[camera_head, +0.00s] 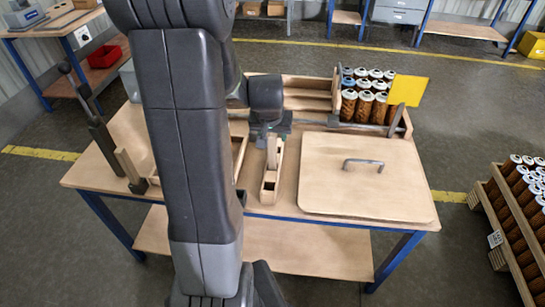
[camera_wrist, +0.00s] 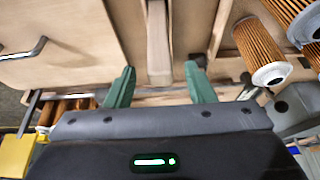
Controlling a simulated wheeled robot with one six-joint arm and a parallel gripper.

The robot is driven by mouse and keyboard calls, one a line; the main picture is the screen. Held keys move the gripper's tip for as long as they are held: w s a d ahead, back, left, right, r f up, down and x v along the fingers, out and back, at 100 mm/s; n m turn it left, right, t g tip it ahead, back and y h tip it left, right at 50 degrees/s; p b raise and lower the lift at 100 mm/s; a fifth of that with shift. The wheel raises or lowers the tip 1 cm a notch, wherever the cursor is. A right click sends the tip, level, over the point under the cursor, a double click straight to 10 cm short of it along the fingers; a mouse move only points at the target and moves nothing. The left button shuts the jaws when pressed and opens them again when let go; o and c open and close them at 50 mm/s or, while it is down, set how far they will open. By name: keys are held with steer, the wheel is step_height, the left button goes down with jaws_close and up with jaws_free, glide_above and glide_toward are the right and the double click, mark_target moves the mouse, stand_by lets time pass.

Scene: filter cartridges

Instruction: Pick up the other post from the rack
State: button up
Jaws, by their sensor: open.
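My gripper (camera_head: 272,128) is over the middle of the workbench, pointing down, its fingers mostly hidden in the head view. In the wrist view its two green fingers (camera_wrist: 160,85) are apart with nothing gripped. A narrow light wooden piece (camera_head: 272,160) lies below and in front of it, and its end (camera_wrist: 159,68) shows between the fingers' lines. I cannot tell whether this is the post or part of its rack. A wooden upright (camera_head: 130,168) stands at the bench's left beside a dark upright (camera_head: 103,140).
A wooden lid (camera_head: 330,185) with a metal handle (camera_head: 364,164) covers the right side. Filter cartridges (camera_head: 365,97) and a yellow panel (camera_head: 407,90) stand behind it. Orange cartridges (camera_wrist: 260,50) are close right of the fingers. My arm hides the bench's left-centre.

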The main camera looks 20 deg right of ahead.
mark_target(273, 143)
steer(key=shift+s+x, duration=0.1)
steer(key=shift+x, duration=1.15)
steer(key=shift+s+x, duration=0.15)
steer(key=shift+x, duration=1.1)
steer(key=shift+a+f, duration=0.1)
steer(key=shift+a, duration=0.05)
steer(key=shift+c, duration=0.4)
jaws_close()
